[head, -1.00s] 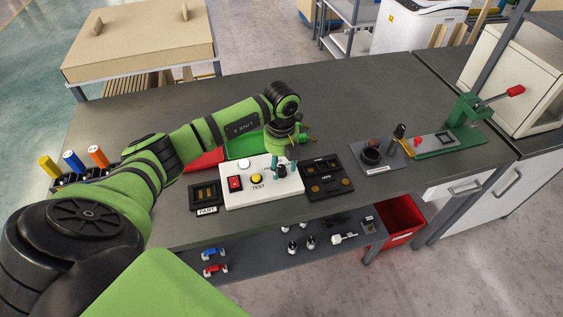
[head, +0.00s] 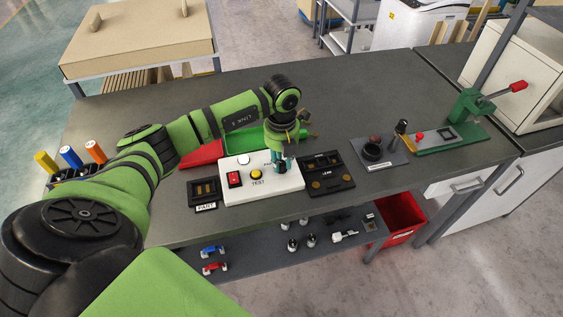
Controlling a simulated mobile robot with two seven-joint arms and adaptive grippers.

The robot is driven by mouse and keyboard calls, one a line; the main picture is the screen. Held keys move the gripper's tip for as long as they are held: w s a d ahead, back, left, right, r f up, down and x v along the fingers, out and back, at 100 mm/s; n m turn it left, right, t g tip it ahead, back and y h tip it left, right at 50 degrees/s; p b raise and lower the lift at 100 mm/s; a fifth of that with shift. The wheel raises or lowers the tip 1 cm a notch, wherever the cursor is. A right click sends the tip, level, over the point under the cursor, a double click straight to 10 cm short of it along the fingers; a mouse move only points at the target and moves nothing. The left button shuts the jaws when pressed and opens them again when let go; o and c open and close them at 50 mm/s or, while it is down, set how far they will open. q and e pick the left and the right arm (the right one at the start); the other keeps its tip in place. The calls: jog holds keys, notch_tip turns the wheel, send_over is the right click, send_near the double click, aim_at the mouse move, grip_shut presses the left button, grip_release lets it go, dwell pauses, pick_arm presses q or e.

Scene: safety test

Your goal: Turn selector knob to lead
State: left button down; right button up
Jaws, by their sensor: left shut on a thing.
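My left gripper (head: 281,168) points down over the right part of the box. It is shut on the selector knob, which is mostly hidden by the fingers and wrist. The knob's pointer direction and most of its labels cannot be read. My right gripper is not in view.
A black PART tray (head: 204,188) is left of the box; a black panel with gold round spots (head: 330,185) is right. Red (head: 203,155) and green (head: 238,144) bins lie behind. A green lever press (head: 470,110) stands farther right. The rear bench is clear.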

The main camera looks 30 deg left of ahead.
pick_arm(q)
jog(key=m, duration=0.1)
jog(key=m+b, duration=0.2)
jog(key=shift+w+a+m, duration=0.1)
jog(key=shift+w+m, duration=0.15)
jog(key=shift+m, duration=0.05)
jog(key=m+b, duration=0.3)
jog(key=shift+m, duration=0.3)
jog(key=m+b, duration=0.4)
jog(key=m, duration=0.2)
jog(key=shift+r+m, duration=0.1)
jog(key=shift+m, duration=0.2)
jog(key=m+b, duration=0.1)
jog(key=m, duration=0.1)
jog(key=m+b, duration=0.1)
jog(key=m, duration=0.1)
jog(key=shift+s+d, duration=0.1)
jog(key=shift+d, duration=0.1)
jog(key=shift+m+b, duration=0.65)
jog(key=shift+m, duration=1.15)
jog(key=shift+d+m, duration=0.1)
jog(key=shift+m, duration=0.2)
jog(key=c, duration=1.1)
grip_release()
jog(key=shift+o, duration=0.2)
jog(key=shift+s+d, duration=0.1)
